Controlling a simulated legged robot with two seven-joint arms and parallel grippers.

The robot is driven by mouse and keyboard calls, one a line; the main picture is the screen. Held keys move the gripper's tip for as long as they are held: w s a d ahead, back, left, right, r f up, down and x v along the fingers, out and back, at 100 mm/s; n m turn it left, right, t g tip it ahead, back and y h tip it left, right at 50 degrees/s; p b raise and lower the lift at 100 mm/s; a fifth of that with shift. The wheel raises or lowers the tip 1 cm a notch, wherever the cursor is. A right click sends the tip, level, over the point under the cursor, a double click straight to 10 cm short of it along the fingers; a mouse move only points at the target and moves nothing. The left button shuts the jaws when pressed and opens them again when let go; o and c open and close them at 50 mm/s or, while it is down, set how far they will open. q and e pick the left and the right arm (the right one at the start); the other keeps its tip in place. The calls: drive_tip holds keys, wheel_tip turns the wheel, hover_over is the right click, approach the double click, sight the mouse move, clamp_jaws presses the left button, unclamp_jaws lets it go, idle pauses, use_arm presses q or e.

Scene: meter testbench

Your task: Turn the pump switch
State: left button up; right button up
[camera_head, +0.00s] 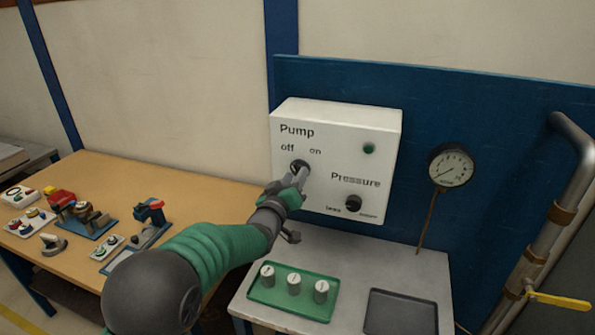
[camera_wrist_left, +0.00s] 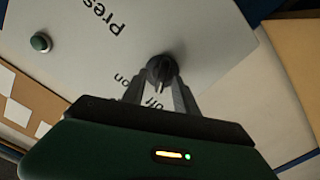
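The pump switch (camera_head: 299,164) is a black round knob under the "off" and "on" labels on the white control box (camera_head: 330,128). It also shows in the left wrist view (camera_wrist_left: 161,69), with a narrow grip bar pointing toward my gripper. My left gripper (camera_head: 298,177) is at the knob, its two dark fingers apart. In the left wrist view the left gripper (camera_wrist_left: 160,84) has one finger on each side of the knob. I cannot tell whether the fingers touch it. In the head view the gripper hides part of the knob. My right gripper is not in view.
A green indicator (camera_head: 369,148) and a black pressure knob (camera_head: 354,203) share the box. A gauge (camera_head: 451,166) hangs on the blue panel (camera_head: 480,115) at right. A green tray (camera_head: 262,292) with white weights and a dark tray (camera_head: 400,314) lie below. A wooden table (camera_head: 150,180) stands left.

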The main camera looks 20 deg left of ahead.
use_arm(q)
drive_tip(key=shift+w+a+r, duration=0.15)
drive_tip(key=shift+w+r, duration=0.05)
drive_tip(key=shift+w, duration=0.6)
drive_tip(key=shift+w+a+f, duration=0.2)
drive_tip(key=shift+a, duration=0.1)
drive_tip(key=shift+d+r, duration=0.1)
drive_tip(key=shift+d, duration=0.1)
clamp_jaws()
